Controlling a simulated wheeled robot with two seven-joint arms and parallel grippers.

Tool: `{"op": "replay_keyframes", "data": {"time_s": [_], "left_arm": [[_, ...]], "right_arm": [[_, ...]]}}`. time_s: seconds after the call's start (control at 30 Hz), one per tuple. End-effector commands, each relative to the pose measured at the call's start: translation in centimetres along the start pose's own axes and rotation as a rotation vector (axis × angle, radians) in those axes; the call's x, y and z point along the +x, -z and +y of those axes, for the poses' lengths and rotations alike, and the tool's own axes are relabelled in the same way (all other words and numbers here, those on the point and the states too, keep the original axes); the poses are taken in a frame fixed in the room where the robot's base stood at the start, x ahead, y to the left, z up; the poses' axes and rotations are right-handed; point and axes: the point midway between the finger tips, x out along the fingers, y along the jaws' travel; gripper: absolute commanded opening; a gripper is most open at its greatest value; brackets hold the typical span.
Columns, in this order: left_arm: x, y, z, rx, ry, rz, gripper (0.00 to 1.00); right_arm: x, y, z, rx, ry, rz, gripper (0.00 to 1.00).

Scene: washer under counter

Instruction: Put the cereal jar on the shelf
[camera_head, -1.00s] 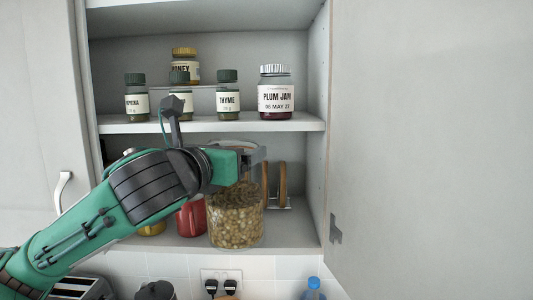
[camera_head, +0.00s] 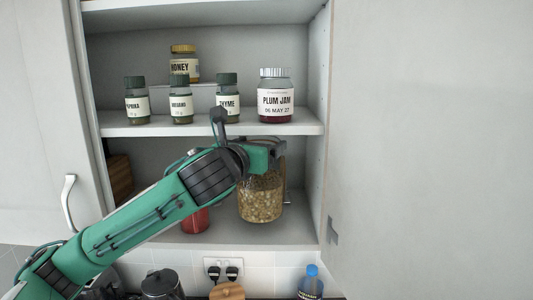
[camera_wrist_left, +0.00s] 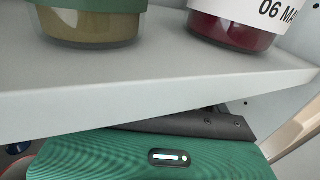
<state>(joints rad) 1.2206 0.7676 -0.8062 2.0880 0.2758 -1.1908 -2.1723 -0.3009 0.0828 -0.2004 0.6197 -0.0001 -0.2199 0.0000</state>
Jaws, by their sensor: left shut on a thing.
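The cereal jar (camera_head: 262,202), clear and filled with pale brown pieces, is upright in the lower compartment of the open wall cupboard, at its right side. My left gripper (camera_head: 267,152) is shut on the jar's top, just under the middle shelf (camera_head: 215,126). Whether the jar's base touches the lower shelf (camera_head: 222,238) I cannot tell. In the left wrist view, the green gripper body (camera_wrist_left: 150,160) is below the middle shelf's front edge (camera_wrist_left: 150,97), and the cereal jar is hidden. My right gripper is not in view.
A red mug (camera_head: 196,221) is left of the cereal jar, partly behind my arm. The open door (camera_head: 430,150) fills the right.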

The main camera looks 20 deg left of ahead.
Motion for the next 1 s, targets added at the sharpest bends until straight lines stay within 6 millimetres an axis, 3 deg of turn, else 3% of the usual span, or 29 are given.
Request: {"op": "replay_keyframes", "data": {"time_s": [0.33, 0.8, 0.83, 0.9, 1.0], "left_arm": [[-0.1, 1.9, 0.0, 0.000, 0.000, -0.003, 0.10], [-0.1, 2.5, 0.0, 0.000, 0.001, -0.006, 0.10], [-0.1, 2.8, 0.0, 0.000, 0.001, 0.000, 0.87], [-0.1, 2.8, 0.0, 0.000, 0.000, 0.000, 1.00], [-0.1, 2.8, 0.0, 0.000, 0.000, 0.000, 1.00]], "right_arm": [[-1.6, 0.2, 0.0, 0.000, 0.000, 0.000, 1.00], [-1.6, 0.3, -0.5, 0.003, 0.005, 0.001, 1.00], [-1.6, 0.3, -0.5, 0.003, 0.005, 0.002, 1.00], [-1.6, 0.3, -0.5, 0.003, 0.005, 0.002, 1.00], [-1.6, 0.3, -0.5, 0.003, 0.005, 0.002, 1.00]]}}
